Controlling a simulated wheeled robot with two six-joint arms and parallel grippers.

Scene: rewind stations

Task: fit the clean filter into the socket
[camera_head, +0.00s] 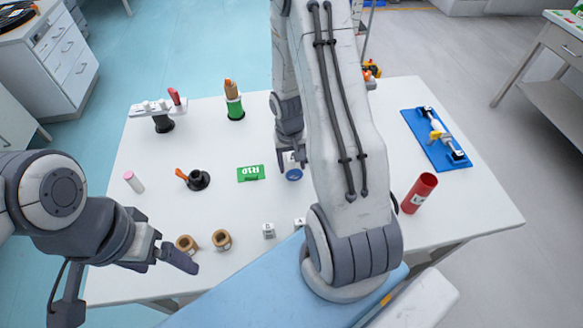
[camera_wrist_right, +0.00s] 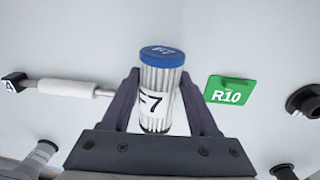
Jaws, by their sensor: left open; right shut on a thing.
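A white pleated filter (camera_wrist_right: 160,95) marked F-7, with a blue cap, stands between the two fingers of my right gripper (camera_wrist_right: 163,112) in the right wrist view. The right gripper is shut on it. In the head view the filter's blue end (camera_head: 294,174) shows below the right gripper (camera_head: 290,160), over the middle of the table, right of the green R10 plate (camera_head: 251,173). A dark round fitting (camera_head: 198,180) with an orange part stands left of the plate; I cannot tell whether it is the socket. My left gripper (camera_head: 176,257) is open and empty near the table's front-left edge.
Two brown rolls (camera_head: 222,239) lie near the left gripper. A red cylinder (camera_head: 418,192) and a blue mat (camera_head: 455,158) are on the right. A green holder (camera_head: 235,108) and a white rack (camera_head: 150,108) stand at the back.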

